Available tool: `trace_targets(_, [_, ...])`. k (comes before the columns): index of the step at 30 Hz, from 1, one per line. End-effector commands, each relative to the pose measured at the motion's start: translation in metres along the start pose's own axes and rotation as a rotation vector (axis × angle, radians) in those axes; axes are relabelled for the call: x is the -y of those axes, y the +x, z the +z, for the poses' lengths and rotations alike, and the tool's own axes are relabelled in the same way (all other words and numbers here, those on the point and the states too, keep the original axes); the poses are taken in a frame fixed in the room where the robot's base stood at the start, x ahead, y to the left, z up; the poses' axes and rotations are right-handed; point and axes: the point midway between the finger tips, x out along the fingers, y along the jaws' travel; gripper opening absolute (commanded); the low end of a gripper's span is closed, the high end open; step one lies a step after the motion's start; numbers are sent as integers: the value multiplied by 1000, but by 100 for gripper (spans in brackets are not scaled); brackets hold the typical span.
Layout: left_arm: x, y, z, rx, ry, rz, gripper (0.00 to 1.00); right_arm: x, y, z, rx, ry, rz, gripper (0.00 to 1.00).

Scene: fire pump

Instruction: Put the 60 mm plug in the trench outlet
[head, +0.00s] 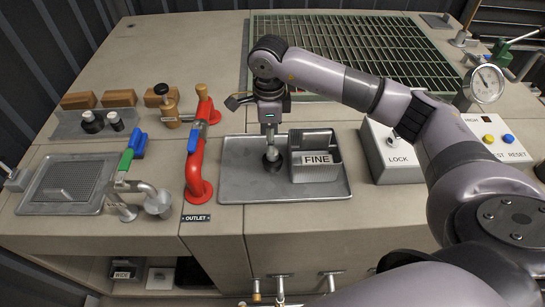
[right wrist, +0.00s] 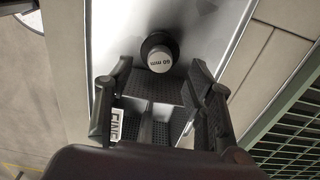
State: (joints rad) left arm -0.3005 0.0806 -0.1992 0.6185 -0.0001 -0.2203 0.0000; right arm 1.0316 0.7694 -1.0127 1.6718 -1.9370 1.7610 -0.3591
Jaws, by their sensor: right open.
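The 60 mm plug (right wrist: 161,58), with a grey labelled top and black body, stands on the grey tray (right wrist: 205,30). In the head view, the dark plug (head: 272,161) is on the tray (head: 245,188), left of the FINE bin. My right gripper (head: 270,130) points down just above it. In the right wrist view my right gripper (right wrist: 160,82) is open and empty, and the plug lies beyond its fingers, not between them. An OUTLET label (head: 196,218) is in front of a red pipe (head: 194,172) with a blue handle. The outlet opening is not clearly visible. My left gripper is not in view.
The FINE bin (head: 317,160) stands close beside the plug. Black plugs (head: 92,122) sit on a stand at the left. A control box labelled LOCK (head: 392,155) is right of the tray. A green grating (head: 350,45) lies behind. A drain strainer (head: 65,185) is far left.

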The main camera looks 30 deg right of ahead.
Motion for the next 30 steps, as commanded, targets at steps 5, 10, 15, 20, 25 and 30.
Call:
trace_targets(5, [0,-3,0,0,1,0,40,0,12,0,0,0,0,50])
trace_targets(10, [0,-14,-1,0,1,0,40,0,30,-6,-2,1,4,50])
trace_targets(15, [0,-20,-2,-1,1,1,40,1,55,-7,0,0,2,50])
trace_targets(20, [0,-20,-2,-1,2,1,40,2,64,-7,1,-1,-1,50])
trace_targets(25, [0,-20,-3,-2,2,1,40,2,64,-7,1,-1,-1,50])
trace_targets(30, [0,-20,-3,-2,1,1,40,2,64,-7,1,-1,-1,38])
